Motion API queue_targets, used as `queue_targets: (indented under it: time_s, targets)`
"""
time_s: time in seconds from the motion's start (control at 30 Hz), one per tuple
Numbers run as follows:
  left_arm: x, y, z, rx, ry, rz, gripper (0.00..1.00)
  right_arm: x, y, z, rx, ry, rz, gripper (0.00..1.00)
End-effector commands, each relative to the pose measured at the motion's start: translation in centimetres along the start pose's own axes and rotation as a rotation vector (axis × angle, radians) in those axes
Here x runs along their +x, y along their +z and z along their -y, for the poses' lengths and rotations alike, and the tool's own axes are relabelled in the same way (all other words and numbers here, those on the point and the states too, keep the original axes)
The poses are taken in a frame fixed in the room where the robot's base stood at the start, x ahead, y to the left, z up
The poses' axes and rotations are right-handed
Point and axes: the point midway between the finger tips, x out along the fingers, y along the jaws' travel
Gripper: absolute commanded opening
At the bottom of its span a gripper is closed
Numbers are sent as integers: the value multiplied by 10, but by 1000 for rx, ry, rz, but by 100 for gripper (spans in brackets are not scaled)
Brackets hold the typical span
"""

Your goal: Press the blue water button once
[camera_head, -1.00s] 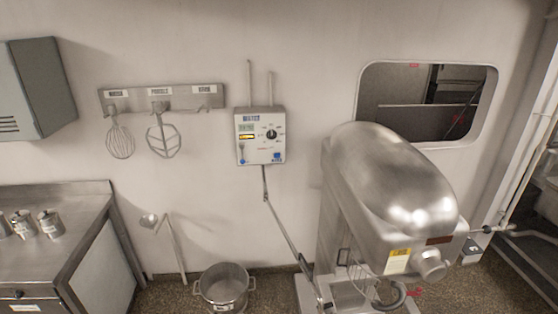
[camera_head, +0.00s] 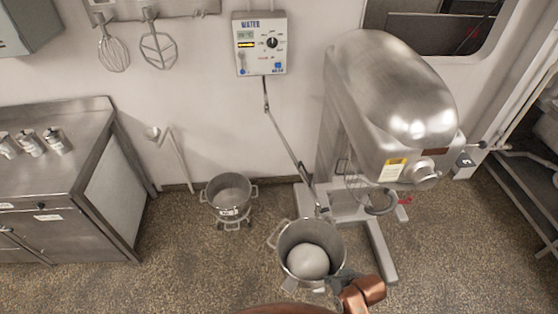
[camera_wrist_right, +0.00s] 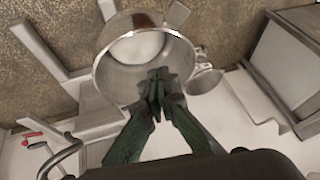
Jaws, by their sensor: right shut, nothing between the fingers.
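The water control box (camera_head: 260,43) hangs on the wall at the top middle of the head view, with a dark knob and a small display. A small blue spot (camera_head: 278,67) shows at its lower right and another at its lower left; they are too small to tell apart surely. My right gripper (camera_wrist_right: 157,86) is shut and empty in the wrist view, its dark fingers together in front of the pot's rim. In the head view my right arm is low at the right of the pot, well below and apart from the box. My left gripper is not in view.
A steel pot (camera_head: 284,243) with a pale round mass inside stands in front of the mixer (camera_head: 390,95). A smaller pot (camera_head: 211,193) stands near the wall. A pipe runs down from the box. A steel counter (camera_head: 85,150) is at left. Whisks hang upper left.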

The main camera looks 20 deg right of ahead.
Motion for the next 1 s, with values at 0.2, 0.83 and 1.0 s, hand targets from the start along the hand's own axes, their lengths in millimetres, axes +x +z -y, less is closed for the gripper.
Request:
queue_targets:
  time_s: [0.2, 0.83, 1.0]
  targets:
    - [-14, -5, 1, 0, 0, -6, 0, -38, -110, 77, 347, -369, -287, 0]
    - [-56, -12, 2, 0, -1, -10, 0, -228, -358, -31, 2224, -2087, -568, 0]
    - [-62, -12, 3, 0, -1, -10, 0, -210, -350, -82, -1979, 1810, 368, 0]
